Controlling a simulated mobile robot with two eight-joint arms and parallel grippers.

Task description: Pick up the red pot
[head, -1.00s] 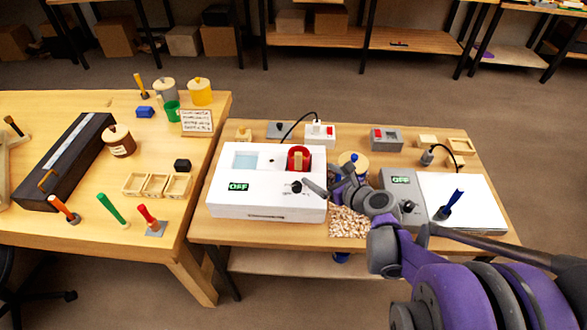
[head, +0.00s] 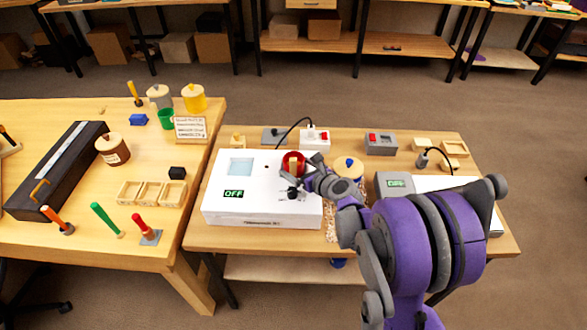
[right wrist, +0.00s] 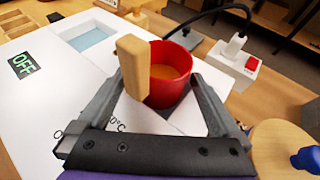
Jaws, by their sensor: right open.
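The red pot (head: 293,164) sits at the right part of the white box-shaped device (head: 225,200) with a green OFF display. In the right wrist view the red pot (right wrist: 172,75) holds an orange-brown content, and a wooden stick or handle (right wrist: 133,68) stands at its near left side. My right gripper (head: 303,177) is at the pot in the head view. In the wrist view its two fingers (right wrist: 165,95) are open, one on each side of the pot. Whether they touch it I cannot tell. My left gripper is not in view.
A white socket box (head: 315,138) with a red switch and black cable stands behind the device. A wooden-lidded jar (head: 347,167) stands right of my gripper. A grey device (head: 394,184) is farther right. The left table (head: 90,245) holds pots, brushes and a black case.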

